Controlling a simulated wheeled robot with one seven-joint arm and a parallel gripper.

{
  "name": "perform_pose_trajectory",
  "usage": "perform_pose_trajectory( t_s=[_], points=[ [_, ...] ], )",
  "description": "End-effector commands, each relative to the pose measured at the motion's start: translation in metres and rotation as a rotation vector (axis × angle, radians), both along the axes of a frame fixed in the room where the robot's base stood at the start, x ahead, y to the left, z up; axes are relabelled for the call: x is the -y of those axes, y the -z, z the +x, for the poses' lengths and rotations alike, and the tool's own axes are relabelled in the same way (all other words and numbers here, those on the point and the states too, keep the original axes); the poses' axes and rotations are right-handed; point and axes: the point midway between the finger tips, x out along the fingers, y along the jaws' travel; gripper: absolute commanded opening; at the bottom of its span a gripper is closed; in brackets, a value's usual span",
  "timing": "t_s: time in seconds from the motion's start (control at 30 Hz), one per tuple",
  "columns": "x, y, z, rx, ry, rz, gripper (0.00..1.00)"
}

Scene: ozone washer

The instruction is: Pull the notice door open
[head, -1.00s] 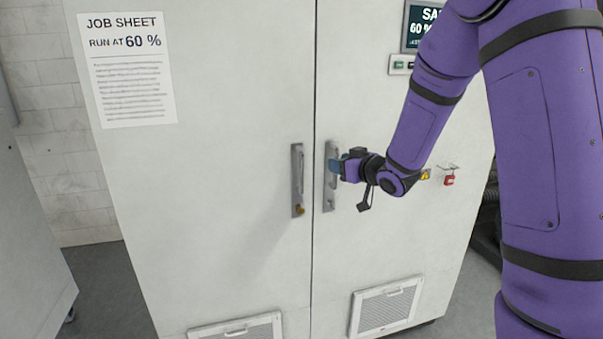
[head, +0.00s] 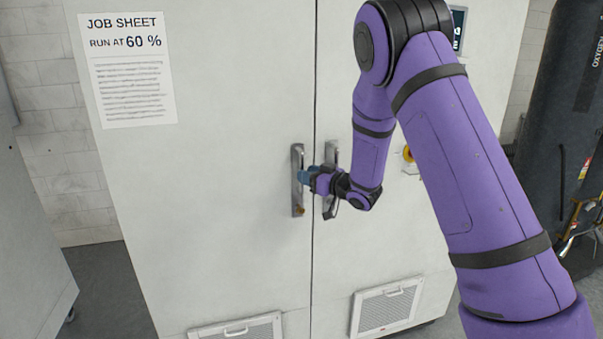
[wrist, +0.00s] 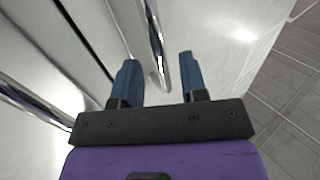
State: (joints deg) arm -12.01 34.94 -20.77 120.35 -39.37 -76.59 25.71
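The notice door (head: 220,230) is the left cabinet door and carries a job sheet (head: 127,85) reading "RUN AT 60 %". It looks shut against the right door (head: 375,245). Its upright metal handle (head: 297,170) sits near the seam, with a small brass lock at the bottom. My gripper (head: 307,176) is at this handle. In the wrist view my gripper (wrist: 158,60) has its two blue fingers apart, with the handle bar (wrist: 154,45) between them. Gaps show at the fingers, so it is not clamped. In the head view my gripper hides part of the handle.
The right door's handle (head: 331,152) is close beside my gripper, partly hidden by it. Vent grilles (head: 388,304) sit low on both doors. A dark cylinder (head: 562,120) stands at the right. Open floor (head: 105,285) lies at the left, beside another pale cabinet (head: 28,235).

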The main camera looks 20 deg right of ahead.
Motion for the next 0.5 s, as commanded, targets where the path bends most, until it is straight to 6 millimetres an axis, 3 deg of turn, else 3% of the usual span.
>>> perform_pose_trajectory(
  t_s=[0.2, 0.5],
  points=[
    [-0.014, 0.000, 0.020, 0.001, 0.000, -0.001, 0.40],
    [-0.017, 0.000, 0.025, 0.000, 0.001, 0.000, 0.40]
  ],
)
